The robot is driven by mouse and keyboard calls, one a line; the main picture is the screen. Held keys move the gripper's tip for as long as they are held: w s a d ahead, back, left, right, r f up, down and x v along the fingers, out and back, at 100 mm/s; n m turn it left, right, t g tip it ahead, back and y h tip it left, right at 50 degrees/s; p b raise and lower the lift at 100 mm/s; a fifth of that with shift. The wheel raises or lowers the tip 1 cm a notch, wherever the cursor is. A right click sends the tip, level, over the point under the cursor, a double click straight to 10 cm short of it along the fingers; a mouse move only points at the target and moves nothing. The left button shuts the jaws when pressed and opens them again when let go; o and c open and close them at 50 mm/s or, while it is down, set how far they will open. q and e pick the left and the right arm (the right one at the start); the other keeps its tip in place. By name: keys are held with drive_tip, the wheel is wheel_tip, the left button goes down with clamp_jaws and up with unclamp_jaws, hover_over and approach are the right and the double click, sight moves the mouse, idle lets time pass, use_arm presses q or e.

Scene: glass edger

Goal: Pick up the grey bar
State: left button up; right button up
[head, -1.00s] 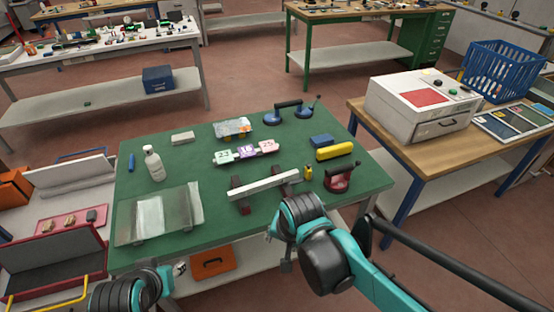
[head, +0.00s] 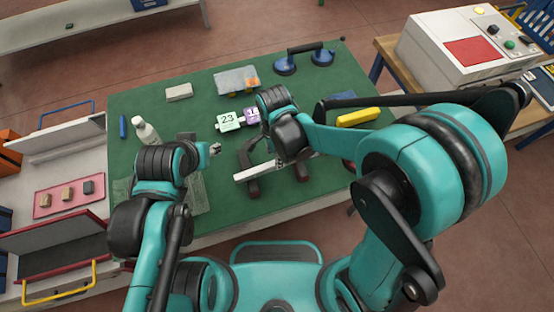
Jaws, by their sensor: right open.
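The grey bar (head: 252,174) is a long light bar lying across two dark red supports (head: 253,187) on the green table. Its left end is clear in view; its middle and right part are partly hidden by my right wrist. My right gripper (head: 281,160) is open, pointing down at the middle of the bar. I cannot tell whether its fingers touch the bar. My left gripper (head: 214,149) is above the table, left of the bar and apart from it; its fingers are too small to read.
Tags (head: 229,122), a grey pad with an orange item (head: 237,80) and a blue double suction lifter (head: 285,66) lie behind. A white bottle (head: 146,132) stands left. A yellow object (head: 357,118) lies right. The table (head: 200,67) has free room at its back left.

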sight(264, 169)
wheel_tip(264, 169, down, 4)
drive_tip(key=shift+w+d+f+b, duration=0.1)
drive_tip(key=shift+d+f+b, duration=0.05)
drive_tip(key=shift+b, duration=0.7)
drive_tip(key=shift+f, duration=0.5)
clamp_jaws()
